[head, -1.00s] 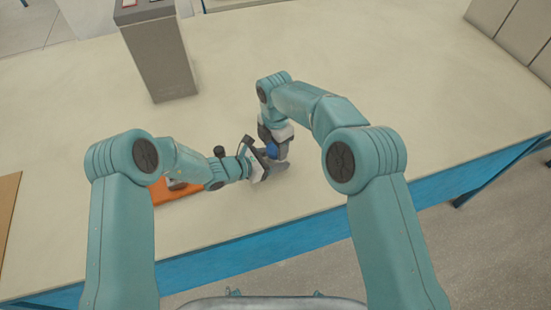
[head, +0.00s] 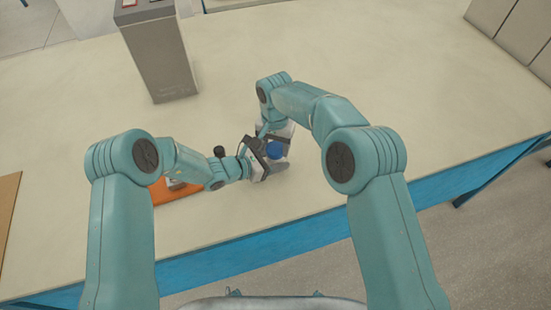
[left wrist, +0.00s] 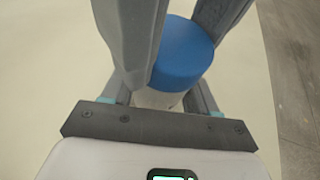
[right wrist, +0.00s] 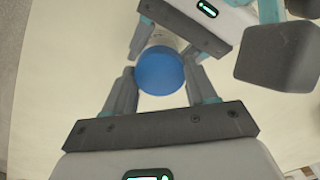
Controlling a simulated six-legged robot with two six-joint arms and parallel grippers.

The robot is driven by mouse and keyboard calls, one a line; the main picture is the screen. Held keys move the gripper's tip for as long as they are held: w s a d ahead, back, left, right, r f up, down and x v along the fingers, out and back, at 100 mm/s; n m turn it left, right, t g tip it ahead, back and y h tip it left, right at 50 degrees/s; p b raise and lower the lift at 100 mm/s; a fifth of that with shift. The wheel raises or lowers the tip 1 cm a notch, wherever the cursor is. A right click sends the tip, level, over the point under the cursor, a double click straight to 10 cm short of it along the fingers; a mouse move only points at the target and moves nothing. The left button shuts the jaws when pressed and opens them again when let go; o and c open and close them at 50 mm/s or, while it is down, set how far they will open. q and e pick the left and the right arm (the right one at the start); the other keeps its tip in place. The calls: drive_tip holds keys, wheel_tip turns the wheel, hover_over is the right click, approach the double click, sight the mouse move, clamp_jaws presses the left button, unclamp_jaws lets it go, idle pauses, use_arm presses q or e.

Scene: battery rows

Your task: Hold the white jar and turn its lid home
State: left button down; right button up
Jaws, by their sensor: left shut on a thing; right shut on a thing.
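The white jar (left wrist: 158,98) stands between the fingers of my left gripper (left wrist: 180,35), which is shut on its body. Its blue lid (head: 274,149) sits on top and also shows in the left wrist view (left wrist: 183,50) and the right wrist view (right wrist: 160,71). My right gripper (right wrist: 160,80) is shut on the lid, with one finger on each side. In the head view, the two grippers meet at the jar near the table's front edge and hide most of its body. I cannot tell whether a gap remains under the lid.
An orange mat (head: 162,194) with a small pale object on it lies left of the jar, partly behind my left arm. A tall grey box (head: 160,60) stands at the back left. The table (head: 400,90) is clear behind and to the right.

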drive_tip(key=m, duration=0.6)
drive_tip(key=o, duration=1.2)
drive_tip(key=shift+c, duration=0.2)
drive_tip(key=shift+r, duration=2.25)
